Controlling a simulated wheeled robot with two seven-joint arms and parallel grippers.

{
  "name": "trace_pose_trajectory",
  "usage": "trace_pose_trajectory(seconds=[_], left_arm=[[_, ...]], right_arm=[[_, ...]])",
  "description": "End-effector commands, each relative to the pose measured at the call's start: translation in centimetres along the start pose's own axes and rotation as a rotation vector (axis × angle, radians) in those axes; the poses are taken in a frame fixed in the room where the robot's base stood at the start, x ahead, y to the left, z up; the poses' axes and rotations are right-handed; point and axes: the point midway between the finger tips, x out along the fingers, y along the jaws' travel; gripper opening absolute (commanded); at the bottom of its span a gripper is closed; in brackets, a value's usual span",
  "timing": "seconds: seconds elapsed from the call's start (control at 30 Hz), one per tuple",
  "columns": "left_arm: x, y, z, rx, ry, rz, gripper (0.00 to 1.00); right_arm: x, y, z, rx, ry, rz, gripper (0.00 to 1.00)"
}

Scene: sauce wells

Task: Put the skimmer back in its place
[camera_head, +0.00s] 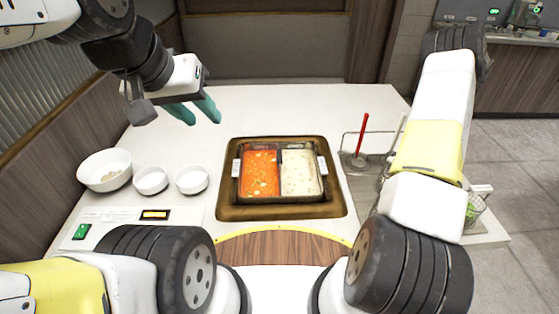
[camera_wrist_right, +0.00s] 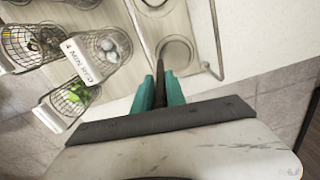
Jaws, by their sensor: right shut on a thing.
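In the right wrist view, my right gripper (camera_wrist_right: 161,92) is shut on a dark, thin handle (camera_wrist_right: 158,62), taken as the skimmer's. The handle runs away from the fingers toward a pale tray with round wells (camera_wrist_right: 178,53); its far end cannot be made out. In the head view my right arm hides that gripper and the skimmer. A red-handled utensil (camera_head: 362,136) stands in the wire-railed holder (camera_head: 345,143) right of the pot. My left gripper (camera_head: 195,111) is open and empty above the table's back left.
A divided pot (camera_head: 238,190) with red and white broth sits in the brown-rimmed recess (camera_head: 282,212). Bowls (camera_head: 151,180) stand at left. Wire baskets (camera_wrist_right: 107,47) with food hang beside the holder, near my right gripper. The table's back is clear.

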Motion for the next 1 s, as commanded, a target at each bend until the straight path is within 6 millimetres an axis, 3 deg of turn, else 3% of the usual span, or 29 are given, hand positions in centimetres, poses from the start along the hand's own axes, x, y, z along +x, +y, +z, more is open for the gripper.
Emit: trace_pose_trajectory(seconds=[0.93, 0.97, 1.0], left_arm=[[0.0, 0.0, 0.0, 0.0, 0.0, 0.0, 0.36], [0.0, 0.0, 0.0, 0.0, 0.0, 0.0, 0.36], [0.0, 0.0, 0.0, 0.0, 0.0, 0.0, 0.36]], right_arm=[[0.75, 0.03, 0.02, 0.001, -0.001, 0.001, 0.0], [0.76, 0.03, 0.02, 0.001, -0.001, 0.001, 0.22], [0.77, 0.03, 0.02, 0.001, -0.001, 0.001, 0.3]])
